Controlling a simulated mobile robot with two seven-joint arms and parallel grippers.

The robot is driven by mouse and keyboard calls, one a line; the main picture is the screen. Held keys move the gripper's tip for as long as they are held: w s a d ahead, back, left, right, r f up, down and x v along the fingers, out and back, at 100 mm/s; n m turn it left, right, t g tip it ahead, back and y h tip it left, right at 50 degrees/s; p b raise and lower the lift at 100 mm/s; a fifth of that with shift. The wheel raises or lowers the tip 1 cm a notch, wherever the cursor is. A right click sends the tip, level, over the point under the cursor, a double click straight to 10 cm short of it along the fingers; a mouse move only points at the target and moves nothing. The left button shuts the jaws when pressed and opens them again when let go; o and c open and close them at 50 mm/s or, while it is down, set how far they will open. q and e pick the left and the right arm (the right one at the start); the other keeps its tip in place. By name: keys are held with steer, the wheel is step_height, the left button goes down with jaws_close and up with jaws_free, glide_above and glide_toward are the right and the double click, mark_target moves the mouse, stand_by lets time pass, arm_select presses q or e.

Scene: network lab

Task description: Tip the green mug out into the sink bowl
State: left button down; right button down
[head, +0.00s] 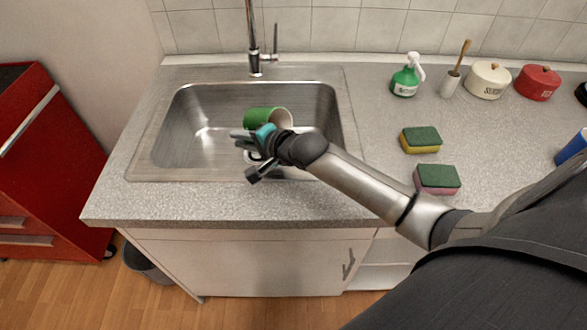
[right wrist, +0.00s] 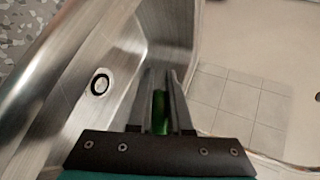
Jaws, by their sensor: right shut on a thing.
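The green mug (head: 261,117) is tipped on its side over the sink bowl (head: 185,130), with its pale opening facing right in the head view. My right gripper (head: 246,140) is shut on the mug. In the right wrist view a strip of green mug (right wrist: 160,112) shows between the two fingers; the rest of it is hidden by the gripper. The sink bowl's steel wall and dark drain ring (right wrist: 100,82) show left of the fingers. I cannot see any contents of the mug. My left gripper is not in view.
The tap (head: 254,45) stands behind the bowl. On the worktop at right are two sponges (head: 421,139) (head: 437,179), a green spray bottle (head: 407,76), a brush in a holder (head: 452,80), a cream pot (head: 487,80) and a red pot (head: 537,83).

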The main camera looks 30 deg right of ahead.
steer(key=shift+r+t, duration=0.3)
steer(key=shift+r, duration=0.1)
steer(key=shift+r+t, duration=0.2)
steer(key=shift+t, duration=0.2)
steer(key=shift+s+y+b, duration=0.15)
steer(key=shift+y+b, duration=0.15)
steer(key=shift+s+d+r+t+b, duration=0.25)
steer(key=shift+s+r+t+b, duration=0.25)
steer(key=shift+t, duration=0.3)
steer(key=shift+s+d+r+t+y+b, duration=0.15)
steer(key=shift+r+t+y+b, duration=0.2)
steer(key=shift+b, duration=0.3)
steer(key=shift+s+a+r+t+y+b, duration=0.1)
steer(key=shift+s+r+t+y+b, duration=0.05)
steer(key=shift+t+b, duration=0.4)
steer(key=shift+s+r+t+b, duration=0.1)
steer(key=shift+r+t+b, duration=0.5)
steer(key=shift+r, duration=0.25)
